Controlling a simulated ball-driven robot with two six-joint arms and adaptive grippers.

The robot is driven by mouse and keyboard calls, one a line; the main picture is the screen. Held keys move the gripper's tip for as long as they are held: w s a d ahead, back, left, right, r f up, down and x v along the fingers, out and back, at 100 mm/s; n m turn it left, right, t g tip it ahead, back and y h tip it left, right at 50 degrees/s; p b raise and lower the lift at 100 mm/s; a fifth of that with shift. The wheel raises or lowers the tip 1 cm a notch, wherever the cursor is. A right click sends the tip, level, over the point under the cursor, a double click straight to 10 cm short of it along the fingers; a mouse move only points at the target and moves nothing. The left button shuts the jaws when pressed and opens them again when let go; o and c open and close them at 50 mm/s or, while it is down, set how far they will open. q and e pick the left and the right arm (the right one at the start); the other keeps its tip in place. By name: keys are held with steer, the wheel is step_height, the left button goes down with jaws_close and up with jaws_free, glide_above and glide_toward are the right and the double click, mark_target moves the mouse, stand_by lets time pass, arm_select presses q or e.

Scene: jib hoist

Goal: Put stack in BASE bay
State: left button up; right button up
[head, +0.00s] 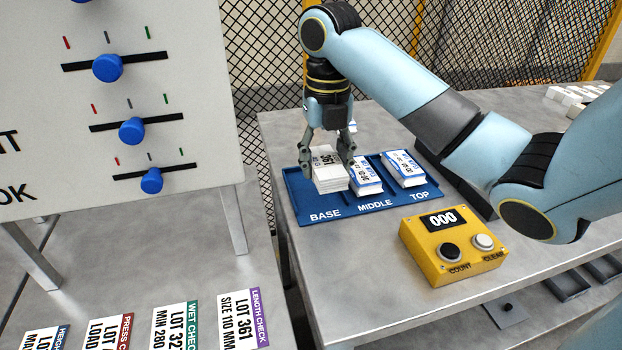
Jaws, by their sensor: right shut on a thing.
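My right gripper (328,162) is shut on a white stack (331,182) with a black-printed top label. The gripper and stack are at the BASE bay, the left bay of the blue tray (293,196). I cannot tell whether the stack touches the tray floor. A stack with a blue-edged label (366,178) is in the MIDDLE bay. A similar blue-edged stack (404,170) is in the TOP bay. My left gripper is not in view.
A yellow counter box (425,250) reading 000, with a black and a white button, stands in front of the tray. A slider panel (190,90) stands at left. Label cards (240,318) lie at lower left. White blocks (568,98) are at the far right.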

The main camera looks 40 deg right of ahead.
mark_target(314, 189)
steer(key=w, duration=0.1)
steer(key=w+f, duration=0.1)
steer(key=w+d+f, duration=0.1)
steer(key=shift+w, duration=0.25)
steer(key=shift+w+d+f, duration=0.25)
steer(key=shift+w+f, duration=0.15)
step_height(314, 189, down, 4)
steer(key=shift+r+p, duration=0.25)
steer(key=shift+p, duration=0.15)
steer(key=shift+f, duration=0.15)
steer(key=o, duration=1)
steer(key=shift+f, duration=0.1)
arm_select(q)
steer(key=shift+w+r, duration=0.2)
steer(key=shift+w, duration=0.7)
